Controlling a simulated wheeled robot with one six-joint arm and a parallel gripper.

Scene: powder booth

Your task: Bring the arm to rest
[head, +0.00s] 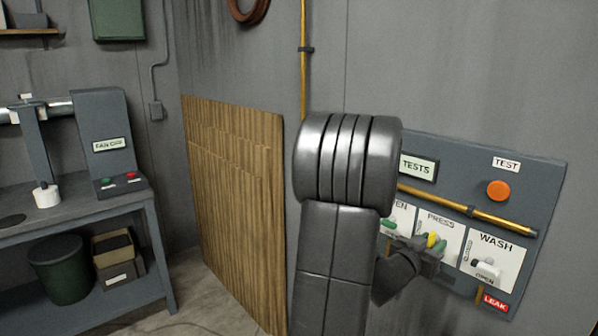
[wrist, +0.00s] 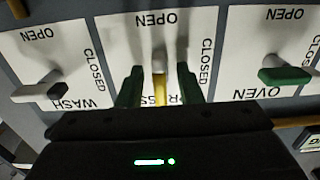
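My arm reaches across the head view to a grey valve panel (head: 545,190) on the wall. My gripper (head: 432,243) is at the middle valve, marked PRESS. In the wrist view my gripper (wrist: 160,86) has its two green fingers apart, one on each side of the yellow press lever (wrist: 160,90). A gap shows between the lever and each finger. The yellow lever also shows in the head view (head: 432,240). My forearm hides part of the panel's left side.
The green oven lever (wrist: 285,76) and the pale wash lever (head: 487,268) flank the gripper closely. A brass pipe (head: 480,211) and an orange button (head: 498,190) are above. A corrugated board (head: 235,200) leans left; a workbench (head: 75,210) stands farther left.

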